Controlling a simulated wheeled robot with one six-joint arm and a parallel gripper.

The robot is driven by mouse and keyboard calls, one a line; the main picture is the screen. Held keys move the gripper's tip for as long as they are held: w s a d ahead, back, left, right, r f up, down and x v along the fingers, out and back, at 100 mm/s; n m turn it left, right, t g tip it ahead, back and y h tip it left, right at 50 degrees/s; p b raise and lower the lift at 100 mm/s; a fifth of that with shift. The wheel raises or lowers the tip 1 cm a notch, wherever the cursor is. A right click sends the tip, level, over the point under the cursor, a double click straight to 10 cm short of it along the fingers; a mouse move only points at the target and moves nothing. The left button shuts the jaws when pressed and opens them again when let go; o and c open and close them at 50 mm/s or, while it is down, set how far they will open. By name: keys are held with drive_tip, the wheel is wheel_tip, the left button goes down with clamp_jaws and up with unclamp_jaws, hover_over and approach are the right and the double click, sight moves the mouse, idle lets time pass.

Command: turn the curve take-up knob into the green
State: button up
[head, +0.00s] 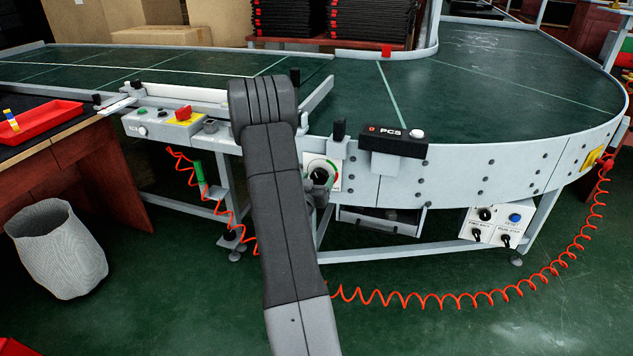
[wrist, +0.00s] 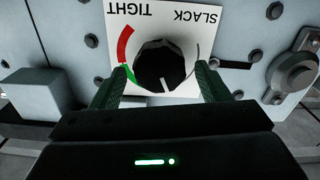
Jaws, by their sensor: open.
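The black take-up knob (wrist: 160,66) sits on a white dial plate (wrist: 177,22) in the wrist view, its lettering upside down, reading TIGHT and SLACK. A red band and a green band show left of the knob, with a thin grey arc at right. The knob's white mark points down in the picture, apart from the green band. My gripper (wrist: 160,80) is open, with one green-padded finger on each side of the knob's lower part. I cannot tell whether the pads touch it. In the head view the dial plate (head: 335,165) shows just right of my arm.
A PCS box (head: 393,141) juts from the conveyor side right of the dial. A panel with a red switch (head: 183,114) is to the left. A coiled red cable (head: 450,299) hangs below the conveyor. A waste basket (head: 60,248) stands on the floor at left.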

drive_tip(key=c, duration=1)
drive_tip(key=shift+o, duration=0.2)
drive_tip(key=shift+f+m+b, duration=0.1)
drive_tip(key=shift+m+b, duration=0.2)
drive_tip(key=shift+b, duration=0.15)
drive_tip(key=m+b, duration=0.1)
drive_tip(key=b, duration=0.1)
drive_tip(key=shift+f+m+b, duration=0.15)
drive_tip(key=shift+m+b, duration=0.15)
drive_tip(key=shift+b, duration=0.05)
drive_tip(key=m+b, duration=0.5)
drive_tip(key=b, duration=0.2)
drive_tip(key=shift+d+f, duration=0.1)
drive_tip(key=shift+d, duration=0.05)
drive_tip(key=m+b, duration=0.3)
drive_tip(key=shift+s+m, duration=0.1)
drive_tip(key=shift+m, duration=0.2)
drive_tip(key=shift+r+m+b, duration=0.2)
drive_tip(key=shift+m+b, duration=0.1)
drive_tip(key=shift+m, duration=1)
